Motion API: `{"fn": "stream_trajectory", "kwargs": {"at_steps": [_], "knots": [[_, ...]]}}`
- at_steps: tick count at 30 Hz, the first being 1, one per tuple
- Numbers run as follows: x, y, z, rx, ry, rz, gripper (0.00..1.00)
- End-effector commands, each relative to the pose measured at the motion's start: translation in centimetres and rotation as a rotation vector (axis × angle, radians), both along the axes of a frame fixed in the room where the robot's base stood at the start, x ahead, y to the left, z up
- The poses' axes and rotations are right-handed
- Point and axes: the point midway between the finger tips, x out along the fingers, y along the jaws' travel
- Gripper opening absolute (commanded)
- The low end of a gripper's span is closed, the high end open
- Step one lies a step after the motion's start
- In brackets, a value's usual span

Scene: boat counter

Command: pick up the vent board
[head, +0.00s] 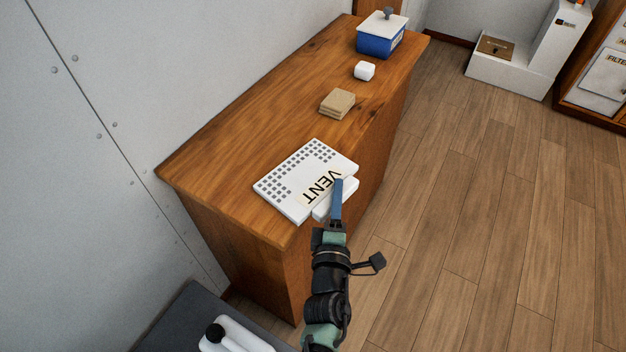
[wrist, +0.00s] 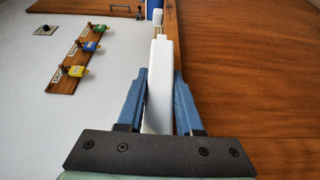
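The vent board (head: 300,180) is a white panel with rows of dark square holes and a "VENT" label. It lies on the near right part of the wooden counter, with a white bar-like part (head: 335,200) along its near right edge. My gripper (head: 338,185) is at that edge, a blue finger over the white part. In the wrist view, a white edge of the board (wrist: 159,85) stands between the two blue fingers of my gripper (wrist: 161,76). The fingertips are very close to both sides; I cannot tell whether they press on it.
On the counter (head: 230,150) are a brown stack (head: 337,103), a white block (head: 364,71) and a blue box with a white lid (head: 380,38). A grey wall runs along the left. Wooden floor (head: 470,200) to the right is clear. The wrist view shows wall-mounted coloured tags (wrist: 80,60).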

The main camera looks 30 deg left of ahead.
Motion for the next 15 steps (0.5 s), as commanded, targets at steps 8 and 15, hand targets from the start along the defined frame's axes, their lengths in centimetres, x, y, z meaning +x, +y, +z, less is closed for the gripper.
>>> {"fn": "stream_trajectory", "kwargs": {"at_steps": [8, 15], "knots": [[-0.01, -0.03, 0.0, 0.0, 0.0, 0.0, 0.0], [-0.02, -0.03, -0.01, 0.0, 0.0, -0.001, 0.0]]}}
